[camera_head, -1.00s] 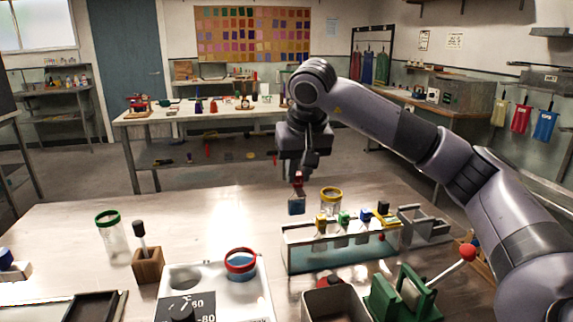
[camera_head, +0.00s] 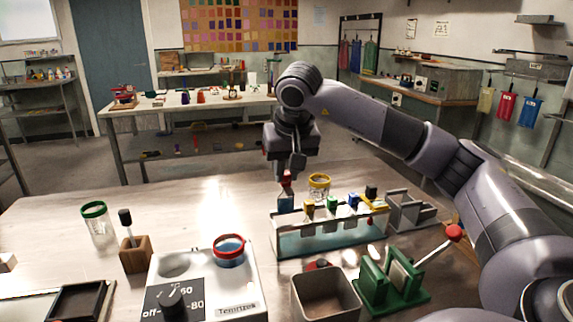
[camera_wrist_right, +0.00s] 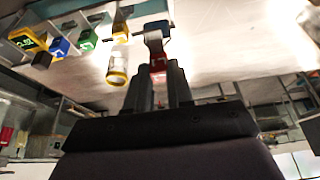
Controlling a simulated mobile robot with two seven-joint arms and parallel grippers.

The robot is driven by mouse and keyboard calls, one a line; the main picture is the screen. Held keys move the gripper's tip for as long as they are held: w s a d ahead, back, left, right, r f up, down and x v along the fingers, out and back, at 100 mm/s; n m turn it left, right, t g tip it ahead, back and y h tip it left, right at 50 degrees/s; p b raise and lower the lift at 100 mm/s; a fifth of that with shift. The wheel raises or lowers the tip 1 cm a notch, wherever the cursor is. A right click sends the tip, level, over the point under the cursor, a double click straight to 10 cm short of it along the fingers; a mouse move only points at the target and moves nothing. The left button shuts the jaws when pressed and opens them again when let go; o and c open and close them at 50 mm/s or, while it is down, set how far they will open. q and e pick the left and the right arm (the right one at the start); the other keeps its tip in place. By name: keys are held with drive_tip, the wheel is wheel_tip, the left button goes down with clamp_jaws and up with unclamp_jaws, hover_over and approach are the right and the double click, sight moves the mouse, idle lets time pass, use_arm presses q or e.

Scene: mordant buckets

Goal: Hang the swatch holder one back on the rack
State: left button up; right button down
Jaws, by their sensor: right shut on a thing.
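My right gripper (camera_head: 287,170) is shut on a red-topped swatch holder (camera_head: 286,200) with a blue swatch. The holder hangs upright by the left end of the rack, its lower end about level with the rack's rim; I cannot tell whether they touch. The rack (camera_head: 290,245) is a long pale trough with a blue-green front, holding several holders with yellow, green, blue and black tops. In the right wrist view the red top (camera_wrist_right: 158,60) sits between the fingertips (camera_wrist_right: 158,78), and the other holders (camera_wrist_right: 88,40) show at upper left. My left gripper is out of view.
A yellow-rimmed jar (camera_head: 319,185) stands close behind the rack. A grey holder frame (camera_head: 410,212) is at its right end. In front are a metal bin (camera_head: 325,295), a green press (camera_head: 390,285) and a white heater (camera_head: 215,285).

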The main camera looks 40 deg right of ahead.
sight(286, 206)
drive_tip(key=shift+f+b, duration=2.1)
drive_tip(key=shift+f, duration=1.6)
drive_tip(key=c, duration=0.9)
unclamp_jaws()
drive_tip(key=v, duration=0.7)
drive_tip(key=shift+s, duration=0.1)
